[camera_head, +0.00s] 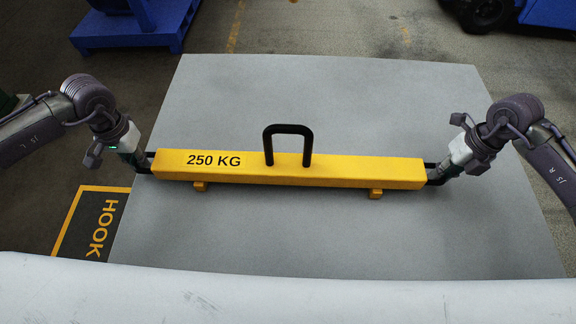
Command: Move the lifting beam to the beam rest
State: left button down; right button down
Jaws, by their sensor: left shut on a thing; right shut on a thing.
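The lifting beam (330,171) is a long yellow bar marked "250 KG", with a black loop handle (289,130) at the top middle and a black end handle on each end. It lies level across the middle of the picture, over the grey table. My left gripper (142,161) is shut on the beam's left end handle. My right gripper (437,174) is shut on its right end handle. Two small yellow blocks (376,194) show under the beam's front edge; I cannot tell whether they touch the table. I cannot make out a separate beam rest.
The grey table top (300,235) is clear in front of and behind the beam. A yellow-outlined floor marking reading "HOOK" (100,225) lies at the left. A blue stand (130,30) is at the back left, and a blue wheeled vehicle (548,13) at the back right.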

pick_arm(q)
jog(key=shift+w+r, duration=0.1)
jog(key=shift+r, duration=0.05)
pick_arm(e)
jog(key=shift+w+r, duration=0.1)
jog(key=shift+r, duration=0.1)
